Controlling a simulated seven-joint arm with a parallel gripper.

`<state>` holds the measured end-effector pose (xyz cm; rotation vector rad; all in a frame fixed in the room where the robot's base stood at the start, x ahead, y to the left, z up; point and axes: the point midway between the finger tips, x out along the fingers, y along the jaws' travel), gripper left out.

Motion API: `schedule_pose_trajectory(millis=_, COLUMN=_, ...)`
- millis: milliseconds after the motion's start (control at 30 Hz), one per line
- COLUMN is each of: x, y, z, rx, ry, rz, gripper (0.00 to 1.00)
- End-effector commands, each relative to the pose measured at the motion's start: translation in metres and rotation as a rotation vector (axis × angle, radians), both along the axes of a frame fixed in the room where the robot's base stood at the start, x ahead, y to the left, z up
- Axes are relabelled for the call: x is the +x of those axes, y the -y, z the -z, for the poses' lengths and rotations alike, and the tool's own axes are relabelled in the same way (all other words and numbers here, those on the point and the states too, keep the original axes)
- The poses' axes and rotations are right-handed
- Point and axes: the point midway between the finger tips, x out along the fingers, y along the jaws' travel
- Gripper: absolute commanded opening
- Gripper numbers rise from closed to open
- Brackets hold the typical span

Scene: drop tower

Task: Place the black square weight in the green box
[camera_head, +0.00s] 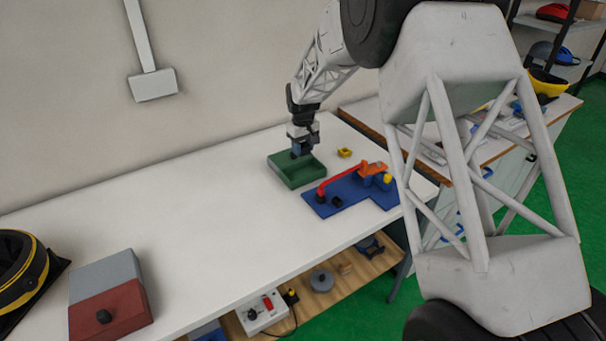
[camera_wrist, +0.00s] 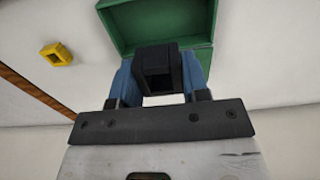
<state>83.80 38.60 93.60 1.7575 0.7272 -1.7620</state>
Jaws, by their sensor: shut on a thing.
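The black square weight (camera_wrist: 158,70) is held between the two blue fingers of my gripper (camera_wrist: 160,80) in the wrist view. My gripper (camera_head: 301,151) shows in the head view at the far part of the table, over the green box (camera_head: 296,176). The green box is open-topped, and in the wrist view (camera_wrist: 201,42) it lies just beyond the fingertips, with the weight overlapping its near edge. The fingers partly hide the box. I cannot tell how high the weight is above the box.
A small yellow block (camera_head: 345,152) lies right of the box. A blue base (camera_head: 345,196) with red, orange and yellow parts stands in front of it. A grey and red block (camera_head: 108,297) lies at the near left. The white table's (camera_head: 200,230) middle is clear.

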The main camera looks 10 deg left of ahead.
Motion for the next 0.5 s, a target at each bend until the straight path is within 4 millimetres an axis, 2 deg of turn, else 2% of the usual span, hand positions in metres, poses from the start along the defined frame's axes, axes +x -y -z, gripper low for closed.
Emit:
schedule_pose_trajectory(millis=300, x=0.000, y=0.000, z=0.040, rx=-0.001, ry=-0.002, rz=0.000, gripper=0.05)
schedule_pose_trajectory(millis=500, x=0.000, y=0.000, z=0.057, rx=0.000, ry=0.000, rz=0.000, gripper=0.05)
